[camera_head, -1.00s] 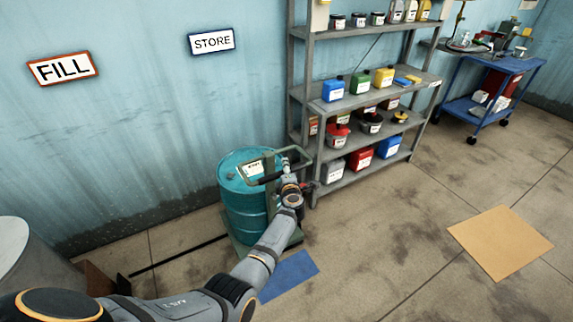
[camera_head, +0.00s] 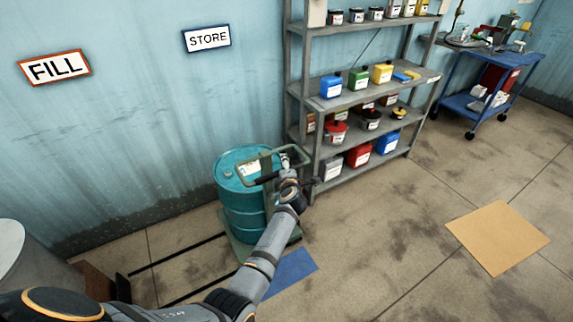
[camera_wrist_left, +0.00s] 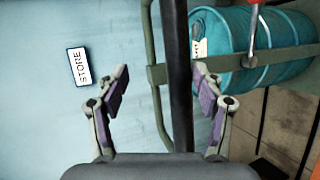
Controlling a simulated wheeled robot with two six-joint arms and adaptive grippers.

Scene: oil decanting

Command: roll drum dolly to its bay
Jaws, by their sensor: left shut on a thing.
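A teal drum (camera_head: 243,205) stands upright on a green dolly (camera_head: 240,250) near the wall, left of the shelf. The dolly's green frame rises beside the drum and carries a dark handle bar, which runs between my fingers in the left wrist view (camera_wrist_left: 180,80). My left gripper (camera_head: 287,172) is shut on this dolly handle; its purple-padded fingers (camera_wrist_left: 160,85) lie on either side of the bar. The drum also shows in the left wrist view (camera_wrist_left: 285,35), right of the handle. A STORE sign (camera_head: 207,38) and a FILL sign (camera_head: 54,67) hang on the wall. My right gripper is out of view.
A grey shelf (camera_head: 345,103) with cans and jugs stands close right of the dolly. Dark lines (camera_head: 175,255) mark the floor left of it; a blue patch (camera_head: 292,272) lies in front. A tan floor square (camera_head: 498,237) and a blue cart (camera_head: 490,85) are farther right.

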